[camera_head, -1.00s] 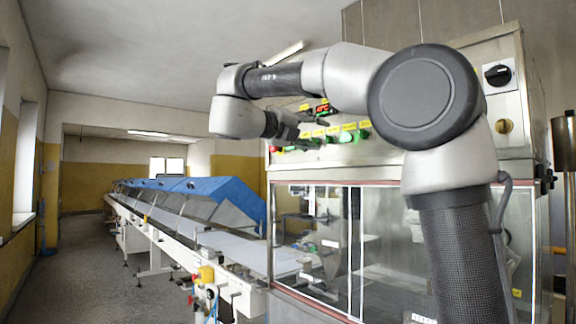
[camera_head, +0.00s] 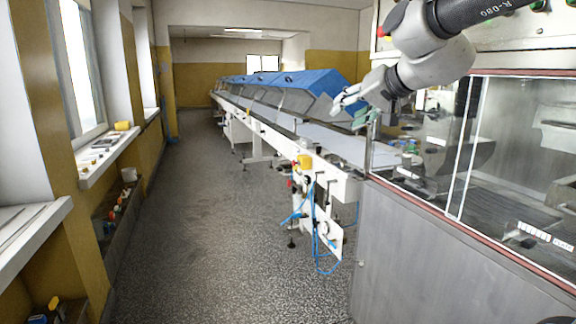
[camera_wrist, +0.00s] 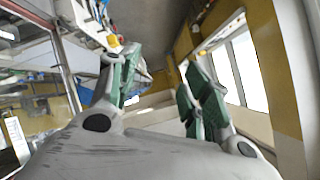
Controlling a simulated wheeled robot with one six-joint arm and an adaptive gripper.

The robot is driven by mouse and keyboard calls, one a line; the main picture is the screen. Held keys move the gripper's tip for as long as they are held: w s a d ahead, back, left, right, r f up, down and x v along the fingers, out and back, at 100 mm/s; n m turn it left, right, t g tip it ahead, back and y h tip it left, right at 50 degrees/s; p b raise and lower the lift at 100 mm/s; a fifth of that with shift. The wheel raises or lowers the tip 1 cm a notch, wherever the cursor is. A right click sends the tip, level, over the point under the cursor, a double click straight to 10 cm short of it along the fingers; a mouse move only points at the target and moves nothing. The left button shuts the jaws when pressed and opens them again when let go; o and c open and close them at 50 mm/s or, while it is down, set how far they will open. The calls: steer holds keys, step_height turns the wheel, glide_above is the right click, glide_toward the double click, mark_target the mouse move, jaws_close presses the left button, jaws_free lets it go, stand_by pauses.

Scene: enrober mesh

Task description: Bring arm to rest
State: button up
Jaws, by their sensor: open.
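My gripper (camera_head: 356,108) is in the upper right of the head view, held in the air in front of the machine's glass front and near the start of the conveyor line. Its fingers point left and are spread apart. In the wrist view my gripper (camera_wrist: 160,90) shows two fingers with green inner pads, wide apart with nothing between them. My arm reaches in from the top right of the head view, bent downward.
The steel machine (camera_head: 450,255) with glass panels stands close on the right. A long conveyor (camera_head: 335,148) with blue covers (camera_head: 308,90) runs away from it. A windowsill (camera_head: 105,155) with small items lines the left wall. The floor (camera_head: 220,215) between is clear.

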steer(key=s+d+f+g+h, duration=0.2)
steer(key=s+d+f, duration=0.3)
steer(key=s+d, duration=0.2)
steer(key=s+d+f+g+h, duration=0.2)
steer(key=s+d+f, duration=0.3)
steer(key=s, duration=0.6)
steer(key=s+d+f+n+g+h, duration=0.1)
steer(key=s+d+f+g+h, duration=0.1)
steer(key=s+d+f, duration=0.4)
steer(key=s+d, duration=0.3)
steer(key=s, duration=0.1)
steer(key=shift+d, duration=0.2)
steer(key=shift+f, duration=0.1)
